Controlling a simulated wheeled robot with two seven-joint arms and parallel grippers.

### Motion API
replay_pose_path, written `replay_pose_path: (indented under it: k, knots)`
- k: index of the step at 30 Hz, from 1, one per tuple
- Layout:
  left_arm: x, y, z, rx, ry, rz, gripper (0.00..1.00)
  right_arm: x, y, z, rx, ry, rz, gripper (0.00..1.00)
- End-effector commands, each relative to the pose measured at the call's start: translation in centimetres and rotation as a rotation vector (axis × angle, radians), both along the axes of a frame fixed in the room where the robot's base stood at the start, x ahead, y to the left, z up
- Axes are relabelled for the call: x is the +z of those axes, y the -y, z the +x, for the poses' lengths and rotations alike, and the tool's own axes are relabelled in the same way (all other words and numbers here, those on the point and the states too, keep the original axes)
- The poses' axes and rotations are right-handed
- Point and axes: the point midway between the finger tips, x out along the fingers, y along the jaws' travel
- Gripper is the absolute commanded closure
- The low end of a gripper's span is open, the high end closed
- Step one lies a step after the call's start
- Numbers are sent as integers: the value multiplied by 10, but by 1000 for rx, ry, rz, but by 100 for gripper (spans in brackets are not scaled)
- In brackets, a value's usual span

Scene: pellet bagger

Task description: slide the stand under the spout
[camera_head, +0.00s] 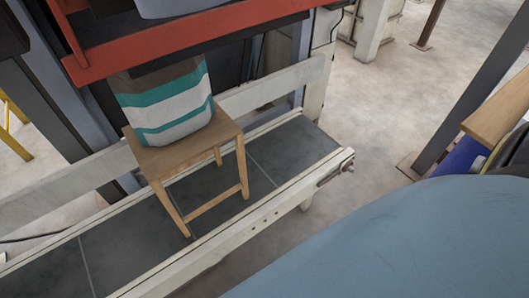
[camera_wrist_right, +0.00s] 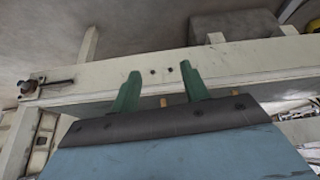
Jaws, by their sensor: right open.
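The wooden stand (camera_head: 222,133) has a square top and thin legs and stands upright on the dark conveyor belt (camera_head: 120,250). A bag (camera_head: 172,108) with brown, teal and white stripes rests on its top. The bag's upper end is hidden behind a red beam (camera_head: 190,38), and no spout mouth shows. My right gripper (camera_wrist_right: 161,88) appears in the right wrist view with two green fingers apart. It is empty, in front of the pale conveyor side rail (camera_wrist_right: 130,75). My left gripper is in neither view.
The red beam crosses above the stand, with a pale grey vessel (camera_head: 180,6) over it. Pale rails (camera_head: 260,205) border the belt. The belt is clear on both sides of the stand. A dark post (camera_head: 470,100) and a wooden-topped bench (camera_head: 499,108) stand at right.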

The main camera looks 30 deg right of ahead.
Motion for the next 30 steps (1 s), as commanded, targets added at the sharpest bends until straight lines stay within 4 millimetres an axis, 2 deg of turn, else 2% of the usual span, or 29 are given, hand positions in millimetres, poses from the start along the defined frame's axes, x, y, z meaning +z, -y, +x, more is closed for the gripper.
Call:
replay_pose_path:
  k: [1, 3, 5, 6, 9, 12, 15, 18, 20, 30]
  knots:
    - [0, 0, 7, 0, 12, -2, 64, 28, 4, 38, -13, 88, 8, 55]
    - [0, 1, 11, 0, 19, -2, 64, 69, 8, 81, -29, 196, 22, 55]
    - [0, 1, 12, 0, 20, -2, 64, 107, 12, 114, -40, 288, 34, 55]
    - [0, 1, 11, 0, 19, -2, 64, 133, 14, 133, -44, 346, 41, 55]
    - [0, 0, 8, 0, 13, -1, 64, 196, 17, 168, -49, 478, 60, 55]
    - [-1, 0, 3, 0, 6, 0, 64, 248, 19, 189, -49, 582, 73, 55]
    - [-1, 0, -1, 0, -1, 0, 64, 285, 19, 200, -47, 653, 85, 55]
    - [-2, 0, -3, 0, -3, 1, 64, 306, 19, 205, -46, 690, 91, 55]
    - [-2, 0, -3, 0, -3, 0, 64, 311, 19, 206, -45, 700, 92, 55]
    - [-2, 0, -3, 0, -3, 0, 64, 312, 19, 207, -44, 703, 92, 55]
